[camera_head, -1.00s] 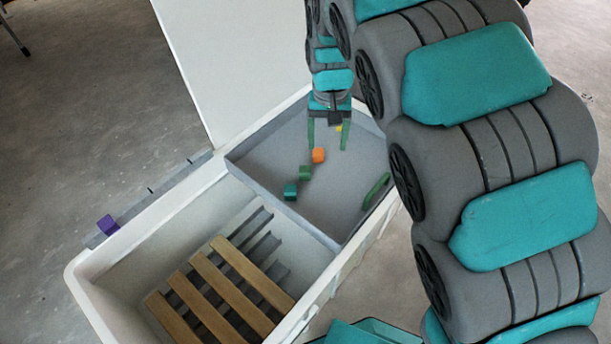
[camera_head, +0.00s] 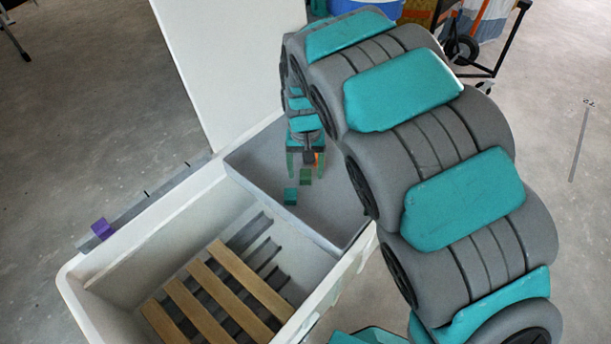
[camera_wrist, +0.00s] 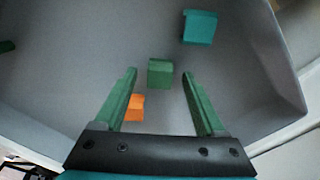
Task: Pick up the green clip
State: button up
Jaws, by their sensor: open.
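The green clip (camera_head: 305,176) is a small dark green block on the grey tray floor. In the wrist view the green clip (camera_wrist: 160,73) lies centred just beyond my fingertips, in line with the gap between them. My gripper (camera_head: 305,172) is open and empty; the wrist view shows my gripper (camera_wrist: 160,75) with its two green fingers apart. I cannot tell its exact height above the tray.
A teal block (camera_wrist: 200,27) lies beyond the clip to the right, and an orange block (camera_wrist: 135,108) lies by the left finger. The grey tray (camera_head: 250,162) has raised walls. Wooden slats (camera_head: 205,290) fill the white bin's front part. A purple block (camera_head: 102,228) sits on the left ledge.

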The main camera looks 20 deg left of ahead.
aim_at(306, 172)
grip_shut()
dwell(0.6)
notch_tip(306, 172, up, 10)
jog(key=p, duration=0.1)
dwell(0.4)
dwell(0.4)
